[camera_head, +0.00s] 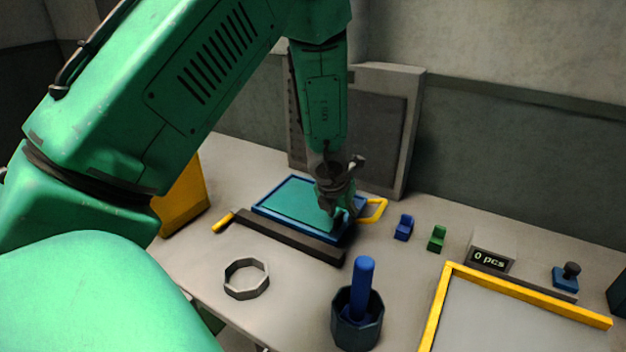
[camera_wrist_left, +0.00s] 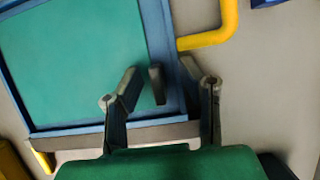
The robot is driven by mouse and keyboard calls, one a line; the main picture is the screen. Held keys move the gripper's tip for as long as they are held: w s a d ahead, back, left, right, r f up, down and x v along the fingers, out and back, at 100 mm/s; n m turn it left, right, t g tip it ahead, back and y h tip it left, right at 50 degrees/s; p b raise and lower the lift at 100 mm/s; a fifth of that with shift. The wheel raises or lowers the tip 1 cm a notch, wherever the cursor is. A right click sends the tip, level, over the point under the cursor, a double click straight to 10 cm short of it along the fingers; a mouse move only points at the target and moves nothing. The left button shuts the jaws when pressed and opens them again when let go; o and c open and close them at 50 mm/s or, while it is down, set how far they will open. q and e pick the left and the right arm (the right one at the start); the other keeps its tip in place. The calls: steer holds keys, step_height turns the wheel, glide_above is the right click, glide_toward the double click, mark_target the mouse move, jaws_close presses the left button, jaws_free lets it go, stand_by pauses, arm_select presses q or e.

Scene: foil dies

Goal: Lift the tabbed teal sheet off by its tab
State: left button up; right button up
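The teal sheet (camera_head: 297,200) lies flat in a blue-rimmed tray (camera_head: 276,220) on the table. The left wrist view shows the sheet (camera_wrist_left: 75,60) and the blue rim (camera_wrist_left: 17,103) closer. A small dark piece (camera_wrist_left: 157,84) stands near the sheet's right edge; it may be the tab, but I cannot tell for sure. My left gripper (camera_head: 333,207) is low over the right part of the tray. In the wrist view its two fingers (camera_wrist_left: 160,72) are apart, one on each side of the dark piece, with gaps between. My right gripper is not in view.
A yellow handle (camera_head: 376,211) sticks out right of the tray, with a dark bar (camera_head: 290,237) in front. Blue (camera_head: 404,228) and green (camera_head: 437,239) small blocks, an octagonal ring (camera_head: 246,279), a dark cup (camera_head: 357,322) with a blue rod, and a yellow-edged tray (camera_head: 520,303) stand around.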

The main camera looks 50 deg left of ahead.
arm_select(q)
steer(key=shift+w+a+f, duration=0.15)
steer(key=shift+f, duration=0.2)
steer(key=shift+a, duration=0.2)
jaws_close()
steer(key=shift+d, duration=0.15)
steer(key=shift+r, duration=0.15)
